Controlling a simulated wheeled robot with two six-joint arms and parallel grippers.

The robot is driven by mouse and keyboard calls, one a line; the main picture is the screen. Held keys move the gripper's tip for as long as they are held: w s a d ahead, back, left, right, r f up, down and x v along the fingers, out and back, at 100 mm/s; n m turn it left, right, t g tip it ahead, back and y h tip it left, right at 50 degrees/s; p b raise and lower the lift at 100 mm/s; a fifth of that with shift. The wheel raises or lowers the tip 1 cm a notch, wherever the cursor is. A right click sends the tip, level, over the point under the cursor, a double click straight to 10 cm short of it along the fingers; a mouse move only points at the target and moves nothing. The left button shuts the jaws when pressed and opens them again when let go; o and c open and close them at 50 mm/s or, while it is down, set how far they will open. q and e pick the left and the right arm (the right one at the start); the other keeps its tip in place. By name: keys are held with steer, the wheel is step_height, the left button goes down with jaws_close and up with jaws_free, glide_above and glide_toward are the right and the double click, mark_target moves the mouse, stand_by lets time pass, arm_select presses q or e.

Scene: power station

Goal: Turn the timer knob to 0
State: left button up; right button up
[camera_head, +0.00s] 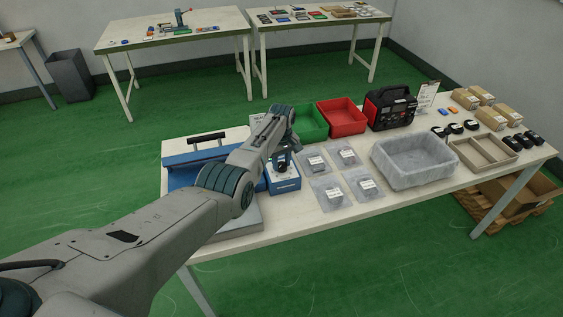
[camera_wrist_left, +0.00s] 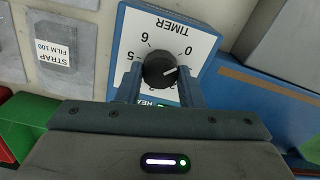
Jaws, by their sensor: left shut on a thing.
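The timer is a blue box (camera_head: 284,186) with a white dial face, standing near the front left of the table. In the left wrist view its dial face (camera_wrist_left: 172,28) reads TIMER, with 0 at right and 5 and 6 at left. The black timer knob (camera_wrist_left: 158,68) has a white pointer line aimed right and slightly up, a little below the 0. My left gripper (camera_wrist_left: 160,80) is shut on the knob, one finger on each side. The lower dial numbers are partly hidden by the fingers. My right gripper is not in view.
Flat bagged packets (camera_head: 328,193) lie right of the timer. Behind are a green bin (camera_head: 312,122), a red bin (camera_head: 342,116) and a black-and-red power unit (camera_head: 390,108). A clear lined tray (camera_head: 415,163) stands further right. A blue device (camera_head: 190,157) with a black handle is left.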

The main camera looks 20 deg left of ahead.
mark_target(281, 164)
arm_select(q)
steer(key=shift+r, duration=0.1)
steer(key=o, duration=1)
steer(key=shift+r, duration=0.1)
steer(key=shift+r, duration=0.35)
step_height(281, 164, up, 10)
steer(key=b, duration=0.1)
steer(key=shift+f, duration=0.1)
